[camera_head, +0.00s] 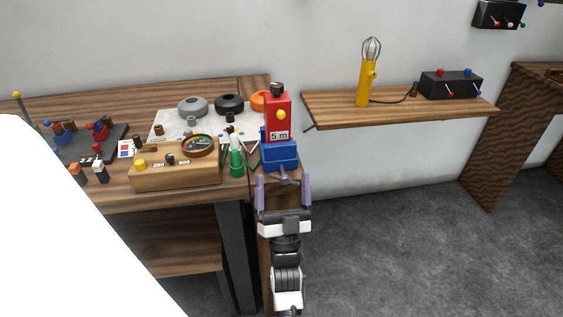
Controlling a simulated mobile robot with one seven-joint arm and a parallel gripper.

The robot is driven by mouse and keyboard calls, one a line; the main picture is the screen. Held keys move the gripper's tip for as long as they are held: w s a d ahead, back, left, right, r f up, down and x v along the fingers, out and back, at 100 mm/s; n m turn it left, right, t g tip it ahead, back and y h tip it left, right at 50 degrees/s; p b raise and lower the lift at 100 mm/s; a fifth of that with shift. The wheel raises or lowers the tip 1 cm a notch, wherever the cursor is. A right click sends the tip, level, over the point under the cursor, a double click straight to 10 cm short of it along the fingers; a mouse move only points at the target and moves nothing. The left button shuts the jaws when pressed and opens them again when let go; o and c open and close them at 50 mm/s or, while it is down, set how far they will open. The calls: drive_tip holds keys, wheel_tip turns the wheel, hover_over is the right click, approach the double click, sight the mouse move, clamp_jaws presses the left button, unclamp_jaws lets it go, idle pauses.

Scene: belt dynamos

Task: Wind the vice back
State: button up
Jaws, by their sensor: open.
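The vice (280,155) is blue and sits at the right end of the workbench. A red box (279,107) labelled "5 m", with a yellow knob and a dark top, stands upright at it, apparently held in its jaws. The vice's grey screw and handle (285,179) point toward me. My gripper (283,182) is open, with one purple finger on each side of the handle. I cannot tell whether either finger touches it.
A wooden meter box (175,176), a green bottle-like piece (236,158) and several dark and orange rings stand left of the vice. A wall shelf (400,117) at the right bears a yellow lamp (366,80) and a black box (451,85). A large white shape hides the lower left.

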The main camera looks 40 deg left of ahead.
sight(285, 184)
drive_tip(key=s+d+f+n+g+y, duration=0.1)
drive_tip(key=d+f+n+g, duration=0.1)
drive_tip(key=f, duration=0.3)
drive_tip(key=s+d+f+n+g, duration=0.1)
drive_tip(key=d+f+n, duration=0.1)
drive_tip(key=f, duration=0.3)
drive_tip(key=p+x, duration=0.5)
drive_tip(key=x, duration=0.8)
drive_tip(key=shift+w+a+p, duration=0.2)
drive_tip(key=shift+a+p, duration=0.2)
clamp_jaws()
